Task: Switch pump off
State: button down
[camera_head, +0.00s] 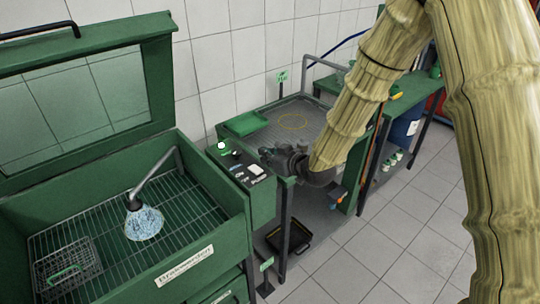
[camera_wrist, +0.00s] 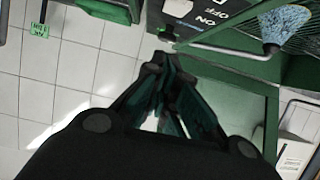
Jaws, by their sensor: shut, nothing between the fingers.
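The switch panel (camera_head: 238,163) is a black plate with white markings on the right end of the green washing cabinet. The wrist view shows its ON and OFF lettering (camera_wrist: 205,20) upside down at the top. A small pale green lamp (camera_head: 221,146) sits at its back edge. My gripper (camera_head: 279,158) is shut and empty, just right of the panel. In the wrist view its fingertips (camera_wrist: 165,62) lie just below the panel's edge; I cannot tell whether they touch it. A nozzle (camera_head: 133,202) over the basin has a speckled blue-white cone (camera_head: 144,223) beneath it.
The basin (camera_head: 222,247) has a raised lid (camera_head: 160,75) and a wire basket (camera_head: 68,272) on its grid. A green-framed table with a tray (camera_head: 245,123) stands behind my gripper.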

aim_at(260, 171)
jog(key=p+x, duration=0.1)
jog(key=x, duration=0.2)
jog(key=shift+w+a, duration=0.25)
jog(key=shift+w, duration=0.05)
jog(key=shift+f+p, duration=0.5)
jog(key=shift+f, duration=0.4)
jog(key=shift+s+d+f+p, duration=0.15)
jog(key=shift+f+p, duration=0.35)
jog(key=shift+f, duration=0.8)
